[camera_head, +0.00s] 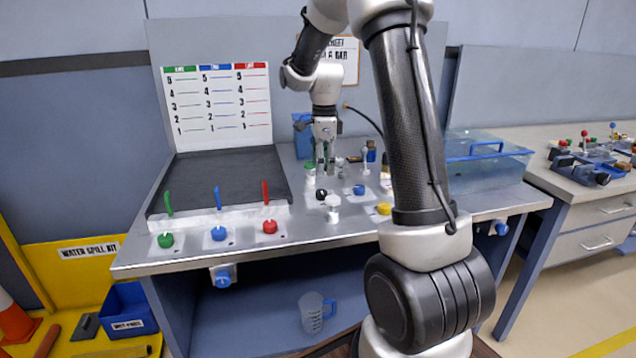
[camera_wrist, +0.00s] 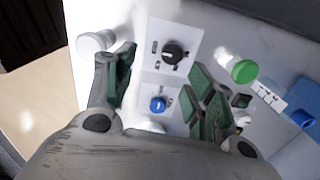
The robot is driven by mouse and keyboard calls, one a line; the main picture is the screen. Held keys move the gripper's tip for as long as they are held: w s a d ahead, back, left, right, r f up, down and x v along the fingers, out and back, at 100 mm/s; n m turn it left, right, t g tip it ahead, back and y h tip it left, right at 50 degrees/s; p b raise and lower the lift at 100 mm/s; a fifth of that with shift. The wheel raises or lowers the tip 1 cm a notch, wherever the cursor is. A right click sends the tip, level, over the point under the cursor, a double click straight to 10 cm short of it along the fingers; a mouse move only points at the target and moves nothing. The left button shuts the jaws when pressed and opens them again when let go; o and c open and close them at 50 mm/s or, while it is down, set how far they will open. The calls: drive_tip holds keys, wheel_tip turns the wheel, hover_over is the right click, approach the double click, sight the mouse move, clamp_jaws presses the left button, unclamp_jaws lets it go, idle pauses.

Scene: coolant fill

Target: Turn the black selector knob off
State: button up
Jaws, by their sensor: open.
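The black selector knob (camera_wrist: 173,53) sits on a white plate (camera_wrist: 182,30) in the wrist view, beyond my fingertips and roughly between their lines. In the head view the black knob (camera_head: 321,194) is on the metal bench top, below my gripper in the picture. My gripper (camera_head: 325,170) points down above the bench. In the wrist view its green-padded fingers (camera_wrist: 163,80) are apart with nothing between them, and a blue knob (camera_wrist: 158,104) shows below in the gap. The knob's pointer direction is too small to read surely.
A white cylinder (camera_head: 333,203) stands close to the black knob. A green-capped item (camera_wrist: 244,71) is to the right in the wrist view. A blue knob (camera_head: 359,189), a yellow knob (camera_head: 384,208) and a clear tank (camera_head: 490,172) are further right.

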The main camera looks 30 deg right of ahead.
sight(322, 191)
drive_tip(key=shift+w+d+f+m, duration=0.25)
drive_tip(key=shift+w+f+m, duration=0.1)
drive_tip(key=shift+w+f, duration=0.25)
drive_tip(key=shift+w+d+f+m, duration=0.2)
drive_tip(key=shift+w+f+m, duration=0.15)
drive_tip(key=shift+w+f, duration=0.2)
wheel_tip(322, 191, down, 8)
drive_tip(key=shift+r, duration=0.2)
drive_tip(key=c, duration=1.1)
drive_tip(key=shift+o, duration=0.2)
